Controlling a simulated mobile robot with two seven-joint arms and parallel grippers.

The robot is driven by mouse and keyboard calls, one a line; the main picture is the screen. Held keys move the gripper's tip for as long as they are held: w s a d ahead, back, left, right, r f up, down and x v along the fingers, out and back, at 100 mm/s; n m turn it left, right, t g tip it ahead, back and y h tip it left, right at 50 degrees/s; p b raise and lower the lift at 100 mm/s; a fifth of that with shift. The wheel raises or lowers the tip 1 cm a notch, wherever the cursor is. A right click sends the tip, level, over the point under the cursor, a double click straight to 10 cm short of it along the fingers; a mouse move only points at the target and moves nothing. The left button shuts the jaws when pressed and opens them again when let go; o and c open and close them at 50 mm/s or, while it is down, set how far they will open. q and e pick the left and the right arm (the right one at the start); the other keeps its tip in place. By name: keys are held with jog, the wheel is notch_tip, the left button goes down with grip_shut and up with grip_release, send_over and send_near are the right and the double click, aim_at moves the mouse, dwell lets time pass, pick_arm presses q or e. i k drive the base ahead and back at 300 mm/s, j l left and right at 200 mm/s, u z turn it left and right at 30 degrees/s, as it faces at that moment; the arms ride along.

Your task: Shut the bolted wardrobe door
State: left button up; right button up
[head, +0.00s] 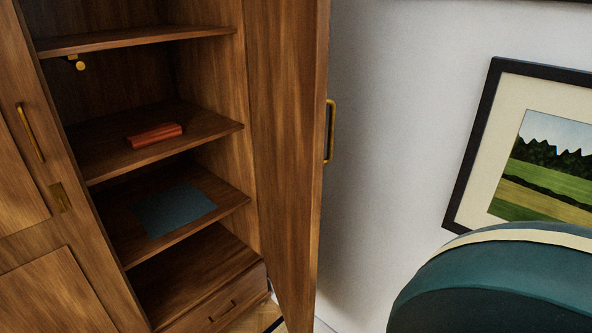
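The wooden wardrobe (218,163) fills the left and middle of the head view. Its right-hand door (284,150) stands wide open, swung out to the right. A brass bar handle (330,131) shows at this door's outer edge. The left-hand door (20,190) is closed across its side, with a brass handle (30,132) and a small brass plate (60,196) below it. A small brass fitting (78,63) sits under the upper shelf, and I cannot tell if it is the bolt. Neither gripper is in view.
Inside the wardrobe lie a red-orange box or book (154,135) and a dark blue flat item (174,209) on shelves, above a drawer (220,305). A framed landscape (548,160) hangs on the white wall at right. A rounded teal object (500,280) fills the lower right corner.

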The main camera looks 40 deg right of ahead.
aim_at(287, 42)
jog(key=k+z, duration=0.15)
jog(key=z, duration=0.25)
jog(key=k+l+z, duration=0.1)
jog(key=z, duration=0.25)
jog(key=k+l+z, duration=0.1)
jog(key=z, duration=0.3)
